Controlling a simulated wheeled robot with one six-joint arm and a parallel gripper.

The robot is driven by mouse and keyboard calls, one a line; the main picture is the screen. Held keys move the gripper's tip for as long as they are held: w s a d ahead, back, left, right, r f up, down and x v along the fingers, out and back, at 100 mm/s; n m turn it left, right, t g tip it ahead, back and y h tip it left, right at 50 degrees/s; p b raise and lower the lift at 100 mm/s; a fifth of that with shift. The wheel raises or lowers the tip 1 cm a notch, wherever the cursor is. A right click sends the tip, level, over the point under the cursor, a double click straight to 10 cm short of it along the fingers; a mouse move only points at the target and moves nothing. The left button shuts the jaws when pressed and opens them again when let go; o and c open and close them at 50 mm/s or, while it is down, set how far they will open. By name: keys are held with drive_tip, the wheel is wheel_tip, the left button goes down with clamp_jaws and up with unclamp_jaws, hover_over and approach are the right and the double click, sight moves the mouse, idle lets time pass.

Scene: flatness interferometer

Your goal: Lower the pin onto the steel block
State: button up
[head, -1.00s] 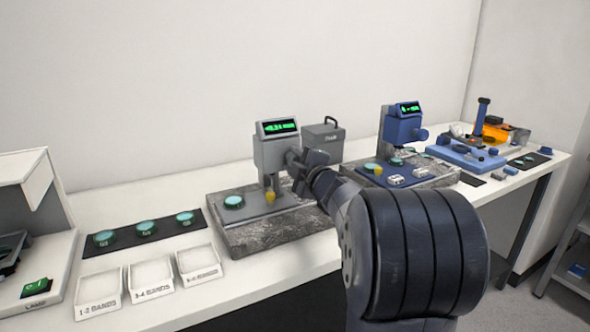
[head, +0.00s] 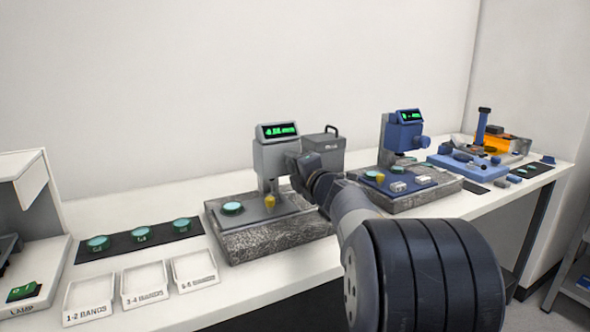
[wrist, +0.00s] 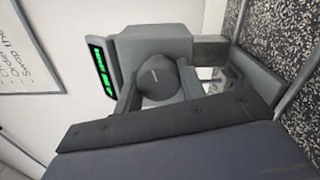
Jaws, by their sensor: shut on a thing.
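The grey gauge (head: 268,155), with its green-lit display (head: 279,131), stands over a speckled stone base (head: 262,240). My gripper (head: 306,165) is at the right side of the gauge head. In the wrist view my gripper (wrist: 165,84) is shut on a round dark knob (wrist: 158,76), beside the display (wrist: 102,67). I cannot make out the pin's tip clearly; it is small below the gauge head. I cannot pick out the steel block for sure; a shiny pale patch (wrist: 208,74) shows beyond the knob in the wrist view.
A green disc (head: 232,208) and a yellow piece (head: 297,201) sit on the grey gauge's plate. A blue gauge (head: 403,132) stands to the right. Several discs lie on a dark mat (head: 110,246) at left, behind labelled trays (head: 144,284).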

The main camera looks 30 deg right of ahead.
idle(0.3)
drive_tip(key=o, duration=1)
drive_tip(key=shift+c, duration=0.2)
drive_tip(key=shift+s, duration=0.1)
drive_tip(key=s, duration=1)
drive_tip(key=shift+s+d+p, duration=0.15)
drive_tip(key=shift+s+p, duration=0.2)
drive_tip(key=shift+w, duration=0.1)
drive_tip(key=w, duration=1)
drive_tip(key=shift+w+a+b, duration=0.2)
drive_tip(key=shift+w+b, duration=0.15)
